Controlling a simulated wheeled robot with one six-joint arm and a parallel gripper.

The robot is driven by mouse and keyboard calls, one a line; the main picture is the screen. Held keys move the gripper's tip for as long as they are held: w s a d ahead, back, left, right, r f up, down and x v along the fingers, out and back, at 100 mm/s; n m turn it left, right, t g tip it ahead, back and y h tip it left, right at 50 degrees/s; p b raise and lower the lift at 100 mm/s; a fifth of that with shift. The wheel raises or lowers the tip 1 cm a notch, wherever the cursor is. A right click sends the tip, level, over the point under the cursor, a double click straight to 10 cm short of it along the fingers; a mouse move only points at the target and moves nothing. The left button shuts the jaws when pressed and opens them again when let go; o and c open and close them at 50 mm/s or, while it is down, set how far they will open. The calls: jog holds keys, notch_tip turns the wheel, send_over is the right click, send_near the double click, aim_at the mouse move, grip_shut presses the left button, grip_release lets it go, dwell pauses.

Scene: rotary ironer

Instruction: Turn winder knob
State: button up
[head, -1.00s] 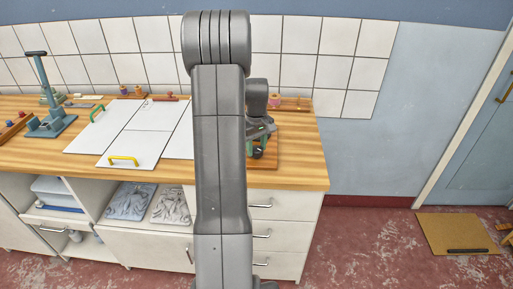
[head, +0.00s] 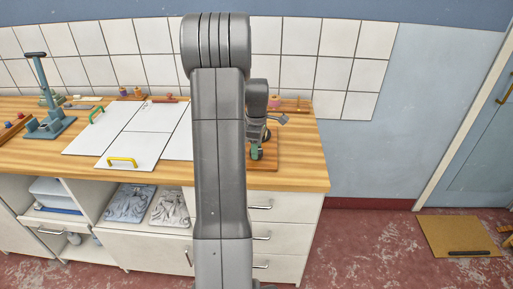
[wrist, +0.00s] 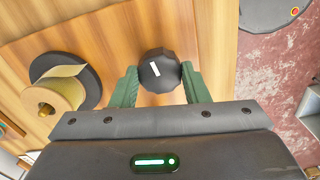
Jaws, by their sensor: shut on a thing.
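The winder knob (wrist: 158,71) is a dark faceted knob with a white mark on its top, seen in the wrist view. My gripper (wrist: 158,85) has its two green fingers on either side of the knob and is shut on it. In the head view my gripper (head: 257,150) is at the right end of the bench, on the wooden winder board (head: 264,167), mostly hidden behind my arm. The winder's spool (wrist: 62,92), with a yellowish strip on a dark disc, stands left of the knob in the wrist view.
The wooden bench (head: 300,172) ends just right of the winder. A blue-grey press (head: 45,110) stands at the far left. Tiled wall is behind; red floor lies right.

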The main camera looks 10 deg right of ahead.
jog(key=shift+n, duration=0.3)
jog(key=o, duration=1)
jog(key=shift+c, duration=0.2)
notch_tip(320, 180, up, 14)
jog(key=b, duration=0.1)
jog(key=shift+f, duration=0.1)
notch_tip(320, 180, down, 14)
jog(key=shift+r+p, duration=0.1)
jog(key=shift+p, duration=0.4)
